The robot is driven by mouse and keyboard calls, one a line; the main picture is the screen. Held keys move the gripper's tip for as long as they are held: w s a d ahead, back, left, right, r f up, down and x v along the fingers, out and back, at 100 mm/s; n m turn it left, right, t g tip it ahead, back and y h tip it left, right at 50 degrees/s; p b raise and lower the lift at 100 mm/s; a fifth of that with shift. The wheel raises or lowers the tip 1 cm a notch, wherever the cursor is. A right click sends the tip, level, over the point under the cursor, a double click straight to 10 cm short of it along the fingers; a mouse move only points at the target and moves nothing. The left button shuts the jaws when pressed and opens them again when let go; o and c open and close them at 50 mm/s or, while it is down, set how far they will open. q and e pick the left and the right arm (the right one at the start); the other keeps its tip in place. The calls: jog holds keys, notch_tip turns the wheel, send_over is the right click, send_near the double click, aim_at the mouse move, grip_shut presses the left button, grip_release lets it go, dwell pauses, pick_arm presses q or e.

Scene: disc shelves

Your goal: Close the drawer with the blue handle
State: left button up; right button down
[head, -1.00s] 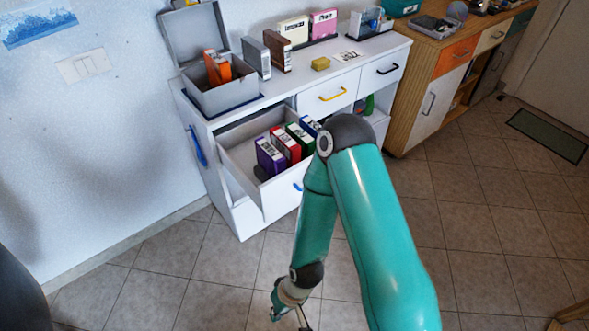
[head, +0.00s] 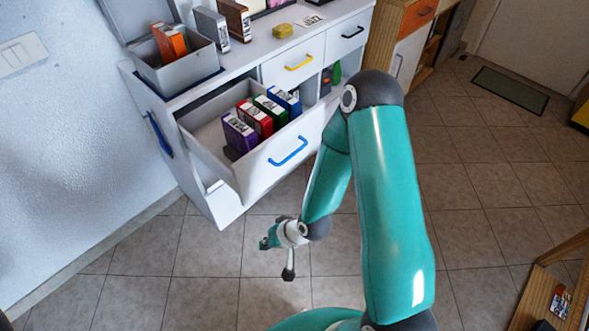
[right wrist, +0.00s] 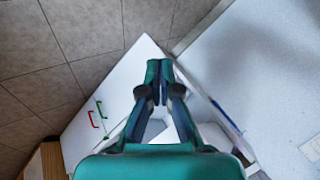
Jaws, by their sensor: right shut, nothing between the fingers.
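The drawer with the blue handle (head: 263,168) is pulled out from the white cabinet in the head view. Inside stand purple, red, green and blue boxes (head: 240,133). My right gripper (head: 277,259) is below the drawer front in the picture, over the floor, apart from the handle. In the right wrist view the right gripper's fingers (right wrist: 160,72) are together with nothing held. My left gripper is not in view.
A closed drawer with a yellow handle (head: 299,63) sits above the open one. A wooden cabinet stands right. Tiled floor in front is clear.

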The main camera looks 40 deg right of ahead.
jog(key=w+d+m+t+h+b, duration=0.1)
jog(key=w+d+m+t+b, duration=0.15)
jog(key=d, duration=0.25)
jog(key=w+d+m+t+h+b, duration=0.1)
jog(key=w+d+m+t+b, duration=0.1)
jog(key=d+b, duration=0.3)
jog(key=m+t+b, duration=0.5)
jog(key=t+b, duration=0.1)
jog(key=b, duration=0.2)
send_near(294, 160)
jog(key=s+a, duration=0.3)
jog(key=a, duration=0.1)
jog(key=s+d+r+t+b, duration=0.2)
jog(key=s+r+b, duration=0.1)
jog(key=s+b, duration=0.1)
pick_arm(q)
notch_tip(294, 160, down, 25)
jog(key=b, duration=0.2)
pick_arm(e)
jog(key=shift+m, duration=0.55)
jog(key=w, duration=0.4)
jog(key=w+a, duration=0.1)
jog(key=w, duration=0.9)
jog(key=shift+a+r, duration=0.15)
jog(key=shift+a, duration=0.15)
